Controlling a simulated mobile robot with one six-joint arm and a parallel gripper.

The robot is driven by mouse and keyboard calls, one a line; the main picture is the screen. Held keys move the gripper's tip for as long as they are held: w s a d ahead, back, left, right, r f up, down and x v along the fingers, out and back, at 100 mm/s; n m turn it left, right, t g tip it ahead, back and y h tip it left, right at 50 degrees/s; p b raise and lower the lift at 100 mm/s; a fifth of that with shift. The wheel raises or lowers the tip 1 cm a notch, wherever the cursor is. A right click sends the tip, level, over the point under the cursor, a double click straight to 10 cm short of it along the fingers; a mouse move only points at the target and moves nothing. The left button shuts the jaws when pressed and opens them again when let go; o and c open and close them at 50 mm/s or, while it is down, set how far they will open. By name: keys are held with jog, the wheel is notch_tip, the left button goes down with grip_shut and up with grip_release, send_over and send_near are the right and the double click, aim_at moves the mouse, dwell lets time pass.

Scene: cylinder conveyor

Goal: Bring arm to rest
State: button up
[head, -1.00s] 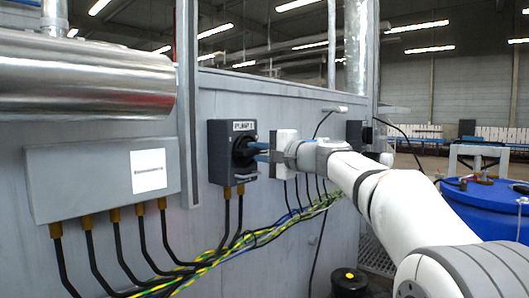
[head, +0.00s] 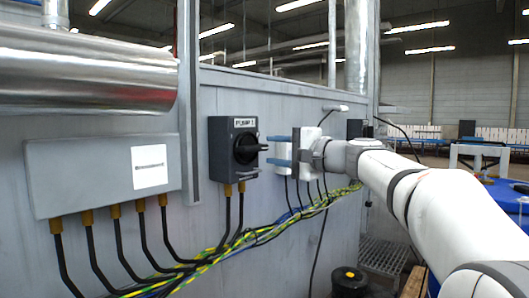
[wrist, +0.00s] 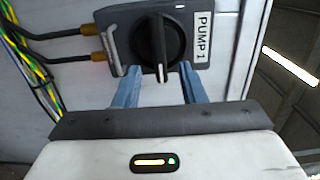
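My white arm reaches in from the right in the head view. My gripper (head: 272,151) has two blue fingers, spread apart with nothing between them, and stands a short way right of the PUMP 1 switch box (head: 233,150). The box is dark grey with a black rotary knob (head: 247,149). In the wrist view, the knob (wrist: 160,45) shows between and beyond the open fingers (wrist: 158,88), with its pointer line towards the bottom of the picture. The fingers appear clear of the knob.
A grey junction box (head: 100,176) with cables hangs on the wall panel at left, below a shiny metal pipe (head: 80,75). Yellow-green cables (head: 270,233) run below the switch. A blue drum (head: 505,195) stands at right.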

jog(key=shift+s+d, duration=0.45)
jog(key=shift+d, duration=0.05)
jog(key=s+d+f+n+g+h+p, duration=0.2)
jog(key=s+d+f+h+p, duration=0.2)
jog(key=s+f, duration=0.5)
jog(key=s+d+f+n+g+h+p, duration=0.3)
jog(key=s+d+f+h+p, duration=0.2)
jog(key=s+f, duration=0.4)
jog(key=s+d+f+n+g+h+p, duration=0.2)
jog(key=s+d+f+g+h+p, duration=0.1)
jog(key=s+f, duration=0.6)
jog(key=s+d+h+p, duration=0.1)
jog(key=s+h, duration=0.1)
jog(key=s, duration=0.2)
jog(key=shift+d+n, duration=0.35)
jog(key=shift+n, duration=0.05)
